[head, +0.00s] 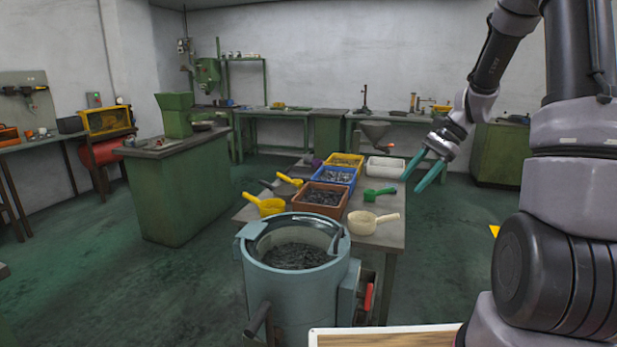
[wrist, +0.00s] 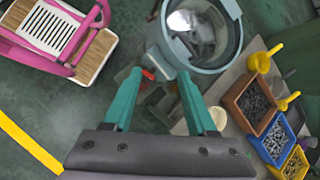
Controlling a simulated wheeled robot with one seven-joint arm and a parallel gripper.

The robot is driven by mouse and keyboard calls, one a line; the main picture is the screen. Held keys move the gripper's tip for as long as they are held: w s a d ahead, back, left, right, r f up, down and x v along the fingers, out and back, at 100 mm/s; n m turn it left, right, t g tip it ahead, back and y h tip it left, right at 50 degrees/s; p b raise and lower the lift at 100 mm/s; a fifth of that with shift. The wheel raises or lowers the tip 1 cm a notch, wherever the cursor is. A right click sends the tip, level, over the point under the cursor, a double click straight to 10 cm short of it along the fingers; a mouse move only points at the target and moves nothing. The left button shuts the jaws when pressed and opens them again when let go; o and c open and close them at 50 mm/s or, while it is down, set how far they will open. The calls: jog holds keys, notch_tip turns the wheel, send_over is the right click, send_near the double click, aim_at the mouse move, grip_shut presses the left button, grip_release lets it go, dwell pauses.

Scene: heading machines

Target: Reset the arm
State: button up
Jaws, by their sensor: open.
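My gripper (head: 422,172) is at the end of my raised arm, on the right of the head view. Its two teal fingers are spread apart and hold nothing. It hangs in the air beside the right edge of the work table (head: 390,232). In the wrist view my gripper (wrist: 155,92) is also open, with the floor and the base of a round bowl machine visible between and beyond the fingers.
A round blue-grey bowl machine (head: 300,295) stands in front of the table. The table bears an orange bin (head: 318,207), a blue bin, a yellow bin, a white tray and several scoops. A pink-framed object (wrist: 62,38) stands at the wrist view's upper left.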

jog(key=s+a+r+n+t+h, duration=0.2)
jog(key=s+r+n+t+h, duration=0.3)
jog(key=s+r, duration=1.4)
jog(key=n+t, duration=0.3)
jog(key=shift+s+a, duration=0.2)
jog(key=shift+a, duration=0.15)
